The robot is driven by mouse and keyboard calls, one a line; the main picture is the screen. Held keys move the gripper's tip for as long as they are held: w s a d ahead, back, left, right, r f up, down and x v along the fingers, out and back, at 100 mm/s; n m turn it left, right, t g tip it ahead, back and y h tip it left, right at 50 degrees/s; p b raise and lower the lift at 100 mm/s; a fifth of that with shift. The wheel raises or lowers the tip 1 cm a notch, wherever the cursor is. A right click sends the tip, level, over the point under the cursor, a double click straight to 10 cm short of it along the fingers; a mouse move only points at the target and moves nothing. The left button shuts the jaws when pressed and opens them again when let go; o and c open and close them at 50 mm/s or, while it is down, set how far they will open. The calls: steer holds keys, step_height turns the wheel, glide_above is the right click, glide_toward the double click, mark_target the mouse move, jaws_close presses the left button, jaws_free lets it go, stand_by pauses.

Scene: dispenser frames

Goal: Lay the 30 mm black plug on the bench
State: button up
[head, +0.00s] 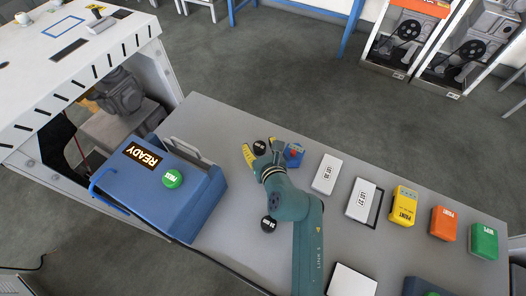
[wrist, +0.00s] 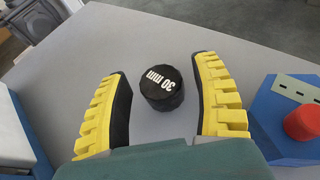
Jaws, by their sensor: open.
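The black plug marked 30 mm (wrist: 162,88) stands upright on the grey bench (wrist: 150,35) in the wrist view. My gripper (wrist: 160,72) is open, with one yellow-ribbed finger on each side of the plug and a visible gap to both. In the head view the plug (head: 260,147) shows at the tips of my gripper (head: 261,152), near the bench's far edge. A second black plug (head: 268,224) stands on the bench left of my arm; its label is too small to read surely.
A blue block with a red knob (head: 293,153) stands close right of my gripper. A blue machine with a green button (head: 172,178) is at left. White boxes (head: 327,174), a yellow box (head: 404,206), an orange box (head: 443,223) and a green box (head: 484,241) line the right.

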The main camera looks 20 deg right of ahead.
steer(key=p+v, duration=0.3)
steer(key=v, duration=0.9)
step_height(320, 180, up, 17)
steer(key=w+a+m+t, duration=0.2)
steer(key=m+t, duration=0.1)
steer(key=t, duration=0.3)
steer(key=s+r+m+t+h, duration=0.1)
steer(key=s+r+m+t, duration=0.25)
steer(key=r, duration=0.45)
steer(key=s+r+m+t+h, duration=0.2)
steer(key=r+m, duration=0.3)
steer(key=r, duration=0.4)
steer(key=s+d+r+m+g+h, duration=0.25)
steer(key=r+m+h, duration=0.2)
steer(key=m, duration=0.65)
steer(key=s+d+r+m+g+h, duration=0.1)
steer(key=s+d+r+m+h, duration=0.4)
steer(key=m, duration=0.6)
steer(key=w+a+f+m+y, duration=0.1)
steer(key=w+a+f+y, duration=0.1)
steer(key=a+y, duration=0.4)
steer(key=w+a+f+y, duration=0.2)
steer(key=w+a+y, duration=0.3)
steer(key=a+y, duration=0.1)
steer(key=shift+w+a+f+m+t+y, duration=0.25)
steer(key=shift+f+m+t+y, duration=0.1)
steer(key=shift+y, duration=0.3)
